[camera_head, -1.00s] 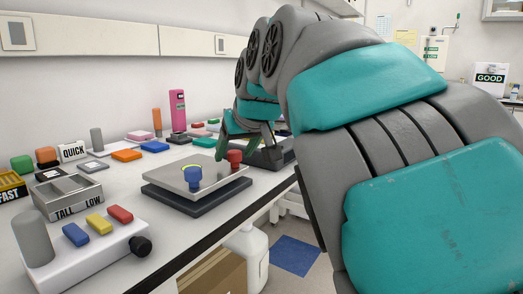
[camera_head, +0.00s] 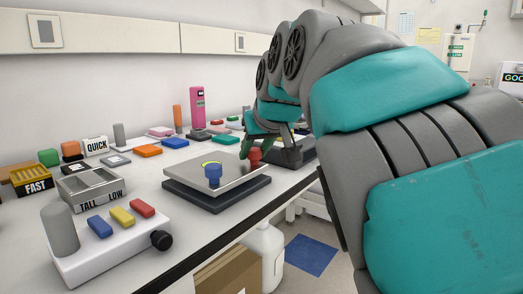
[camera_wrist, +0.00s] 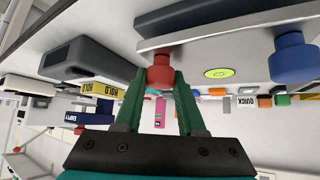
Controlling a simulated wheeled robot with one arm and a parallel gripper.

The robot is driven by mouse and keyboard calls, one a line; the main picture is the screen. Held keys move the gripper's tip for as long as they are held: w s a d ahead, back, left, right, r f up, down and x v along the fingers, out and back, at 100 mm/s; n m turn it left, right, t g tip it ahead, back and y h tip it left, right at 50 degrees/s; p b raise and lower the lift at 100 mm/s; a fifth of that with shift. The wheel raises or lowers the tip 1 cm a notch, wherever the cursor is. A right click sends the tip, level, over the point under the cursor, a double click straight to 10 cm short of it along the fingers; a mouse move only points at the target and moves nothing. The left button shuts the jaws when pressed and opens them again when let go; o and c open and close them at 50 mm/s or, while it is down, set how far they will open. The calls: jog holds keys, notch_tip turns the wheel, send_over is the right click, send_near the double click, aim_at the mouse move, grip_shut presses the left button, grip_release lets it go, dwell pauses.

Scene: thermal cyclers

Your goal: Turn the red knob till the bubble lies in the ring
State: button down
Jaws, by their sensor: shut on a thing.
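The red knob (camera_head: 255,158) stands at the right corner of a tilted grey metal plate (camera_head: 238,181) over a dark base. In the wrist view, the green fingers of my gripper (camera_wrist: 160,84) are shut on the red knob (camera_wrist: 160,66), one on each side. The blue knob (camera_head: 213,177) stands at the plate's near edge and also shows in the wrist view (camera_wrist: 293,60). The round yellow-green level (camera_wrist: 219,73) lies on the plate between the knobs. It has a small mark near its middle, but I cannot tell bubble from ring.
A grey device (camera_head: 290,152) stands close behind my gripper. A white block with coloured pieces (camera_head: 105,250) and a grey tray (camera_head: 92,187) stand to the left. The bench's front edge runs beside the plate. Some bench surface left of the plate is clear.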

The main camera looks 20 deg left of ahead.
jog(key=shift+a+b, duration=0.1)
jog(key=shift+b, duration=0.2)
jog(key=shift+f+n+g+y+b, duration=0.35)
jog(key=shift+n+b, duration=0.25)
jog(key=shift+b, duration=0.45)
jog(key=n+b, duration=0.1)
jog(key=n+g+y+b, duration=0.1)
jog(key=b, duration=0.1)
jog(key=shift+r, duration=0.25)
jog(key=shift+r+n+g+y+b, duration=0.25)
jog(key=shift+n+g+y, duration=0.2)
jog(key=shift+n, duration=0.35)
jog(key=c, duration=0.5)
grip_release()
jog(key=shift+f, duration=0.1)
